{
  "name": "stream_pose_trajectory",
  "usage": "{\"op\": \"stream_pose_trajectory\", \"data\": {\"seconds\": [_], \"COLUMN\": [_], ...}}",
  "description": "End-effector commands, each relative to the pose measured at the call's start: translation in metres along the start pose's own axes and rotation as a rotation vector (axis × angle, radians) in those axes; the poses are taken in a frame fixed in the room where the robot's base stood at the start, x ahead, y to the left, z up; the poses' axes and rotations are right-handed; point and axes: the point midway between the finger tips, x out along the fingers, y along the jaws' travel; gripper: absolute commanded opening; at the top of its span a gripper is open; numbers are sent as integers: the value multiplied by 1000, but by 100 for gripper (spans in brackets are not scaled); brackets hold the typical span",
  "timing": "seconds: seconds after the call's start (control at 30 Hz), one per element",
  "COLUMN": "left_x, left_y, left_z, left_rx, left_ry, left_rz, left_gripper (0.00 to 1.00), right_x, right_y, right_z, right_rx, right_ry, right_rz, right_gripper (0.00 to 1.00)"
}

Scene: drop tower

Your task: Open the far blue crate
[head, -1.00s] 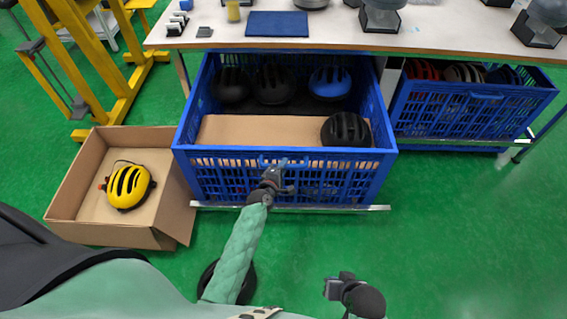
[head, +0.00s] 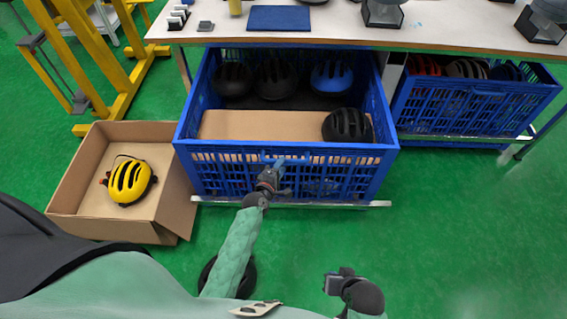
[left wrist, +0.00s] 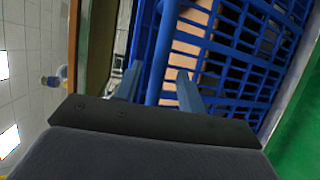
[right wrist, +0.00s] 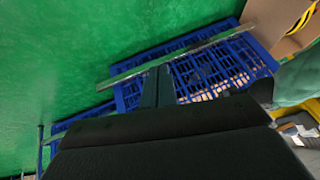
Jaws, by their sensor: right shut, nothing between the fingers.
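A blue crate (head: 384,165) with mesh walls stands pulled out from under the table, in the middle of the head view. It holds several helmets and a brown cardboard sheet. A second blue crate (head: 455,117) with helmets sits farther right under the table. My left gripper (head: 273,174) is at the front handle of the middle crate. In the left wrist view its fingers (left wrist: 158,85) stand apart on either side of the blue handle bar (left wrist: 163,50), with gaps showing. My right gripper (head: 338,284) is shut and empty, low in front, away from the crates.
A cardboard box (head: 172,209) with a yellow helmet (head: 128,183) stands left of the middle crate. The white table (head: 345,30) is above the crates. A yellow frame (head: 105,84) stands at the far left. Green floor at the right front is clear.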

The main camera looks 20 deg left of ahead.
Motion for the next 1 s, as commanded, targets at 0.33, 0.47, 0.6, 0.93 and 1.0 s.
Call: {"op": "stream_pose_trajectory", "data": {"seconds": [0.33, 0.47, 0.6, 0.93, 1.0], "left_x": [-38, -42, -42, -42, -42], "left_y": [0, 0, 0, 0, 0], "left_z": [0, 0, 0, 0, 0], "left_rx": [0, 0, 0, 0, 3], "left_ry": [0, 0, 0, 1, 1], "left_rz": [0, 0, 0, 0, 0], "left_gripper": [40, 40, 40, 40, 40], "right_x": [12, 13, 13, 13, 13], "right_y": [3, 3, 3, 3, 4], "right_z": [5, 5, 4, 4, 6], "right_rx": [1, 1, 1, 1, 1], "right_ry": [8, 9, 10, 9, 6], "right_rz": [2, 2, 2, 3, 4], "right_gripper": [0, 0, 0, 0, 0]}}
